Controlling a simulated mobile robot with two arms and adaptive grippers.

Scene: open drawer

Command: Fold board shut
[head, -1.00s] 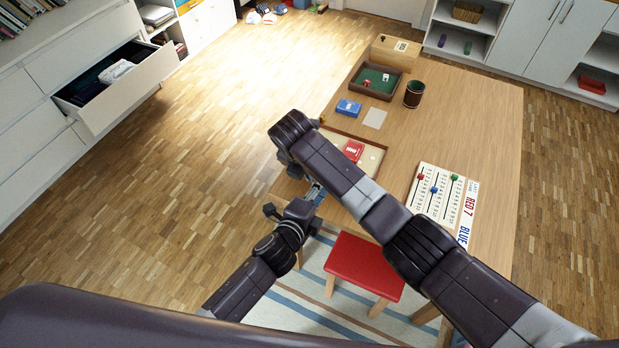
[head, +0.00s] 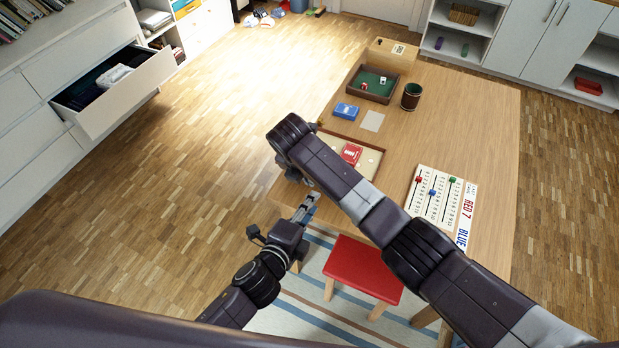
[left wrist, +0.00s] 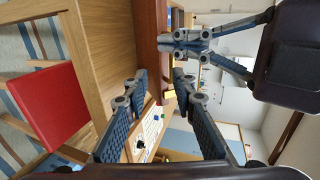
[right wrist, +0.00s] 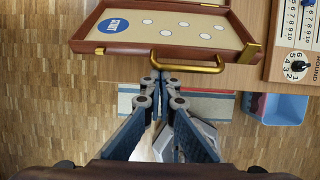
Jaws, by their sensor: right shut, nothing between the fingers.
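The board (head: 373,161) is a brown-rimmed case with a pale inside, lying open at the table's near-left edge. My right arm partly covers it in the head view. The right wrist view shows its pale panel (right wrist: 190,17) with white spots, a blue disc and a brass handle (right wrist: 185,62) on the near edge. My right gripper (right wrist: 160,72) is shut and empty, just short of the handle. In the left wrist view it also shows (left wrist: 185,45), beside a brown wall. My left gripper (left wrist: 160,75) is open and empty, below and apart from the right one; the head view shows it (head: 308,202) off the table edge.
A red box (head: 352,153) appears to lie on the board. A blue box (head: 346,110), a dice tray (head: 355,93), a dark cup (head: 411,97) and a score board (head: 420,215) are on the table (head: 480,130). A red stool (head: 362,268) stands near the table's front.

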